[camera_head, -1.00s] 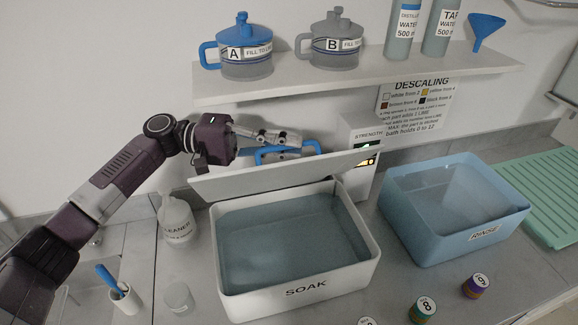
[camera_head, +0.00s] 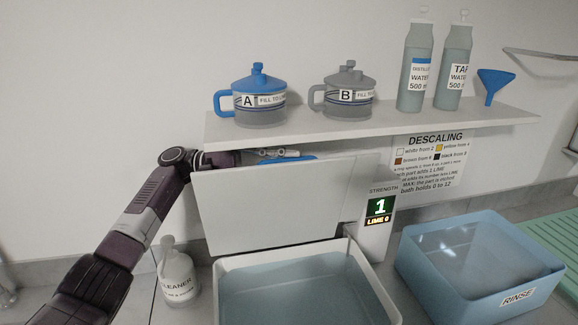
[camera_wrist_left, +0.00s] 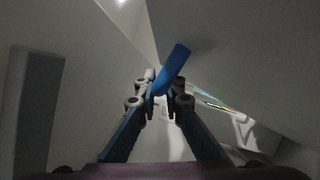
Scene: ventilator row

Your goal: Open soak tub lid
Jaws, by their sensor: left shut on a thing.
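The white soak tub (camera_head: 230,270) stands at the lower middle of the head view, with liquid inside. Its lid (camera_head: 270,215) stands nearly upright at the tub's back edge, so the tub is open. My left gripper (camera_head: 278,154) is behind the lid's top edge, mostly hidden by the lid in the head view. In the left wrist view my left gripper (camera_wrist_left: 160,98) is shut on the lid's blue handle (camera_wrist_left: 174,68). A bit of the blue handle (camera_head: 288,160) shows above the lid in the head view. My right gripper is not in view.
A shelf (camera_head: 370,124) with jugs A (camera_head: 250,102) and B (camera_head: 347,97), bottles and a funnel runs just above the lid. A strength display (camera_head: 378,215) stands right of the lid. The blue rinse tub (camera_head: 480,275) is at right, a cleaner bottle (camera_head: 177,275) at left.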

